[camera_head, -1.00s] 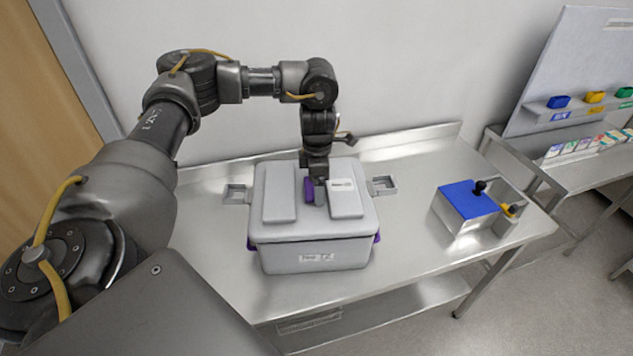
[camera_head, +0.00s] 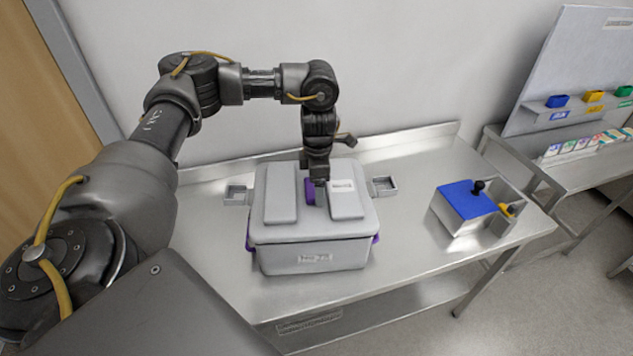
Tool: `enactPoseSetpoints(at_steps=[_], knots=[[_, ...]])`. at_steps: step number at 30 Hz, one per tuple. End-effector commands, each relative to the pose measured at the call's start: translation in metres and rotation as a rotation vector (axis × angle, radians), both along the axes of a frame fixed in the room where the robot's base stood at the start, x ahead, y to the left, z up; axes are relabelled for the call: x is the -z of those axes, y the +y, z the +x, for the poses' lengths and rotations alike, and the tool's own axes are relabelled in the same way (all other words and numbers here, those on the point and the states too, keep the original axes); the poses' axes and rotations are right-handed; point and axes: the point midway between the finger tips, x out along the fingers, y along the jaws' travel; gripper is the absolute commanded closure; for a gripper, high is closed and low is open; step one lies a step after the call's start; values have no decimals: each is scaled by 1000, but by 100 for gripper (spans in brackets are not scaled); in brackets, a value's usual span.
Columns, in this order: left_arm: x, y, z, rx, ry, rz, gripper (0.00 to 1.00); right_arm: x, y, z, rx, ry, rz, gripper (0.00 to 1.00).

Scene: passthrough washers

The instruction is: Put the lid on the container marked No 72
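A grey container (camera_head: 312,258) with purple side clasps stands on the steel table; its front label is blurred, and I cannot read its number with certainty. A grey lid (camera_head: 281,196) with two raised pads and a purple handle (camera_head: 309,190) in the middle lies over the container's top, roughly level and lined up with the rim. I cannot tell whether it is fully seated. My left gripper (camera_head: 319,190) points down at the handle from above. Its fingers are small and partly hidden at the handle, so its grip is unclear. My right gripper is not in view.
Small metal trays sit left (camera_head: 236,195) and right (camera_head: 384,186) of the container. A blue-topped metal box (camera_head: 467,201) with a black knob stands at the table's right. A side table (camera_head: 588,160) holds coloured blocks and cards. The front table strip is clear.

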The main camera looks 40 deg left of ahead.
Motion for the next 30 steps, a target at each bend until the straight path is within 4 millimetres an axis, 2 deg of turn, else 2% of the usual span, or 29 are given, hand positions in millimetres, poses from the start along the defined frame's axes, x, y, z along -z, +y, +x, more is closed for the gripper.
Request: enactPoseSetpoints(at_steps=[11, 30], knots=[[0, 0, 0, -1, -2, -1, 66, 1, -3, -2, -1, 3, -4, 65], [14, 1, -1, -1, -4, -1, 66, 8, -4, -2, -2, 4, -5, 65]])
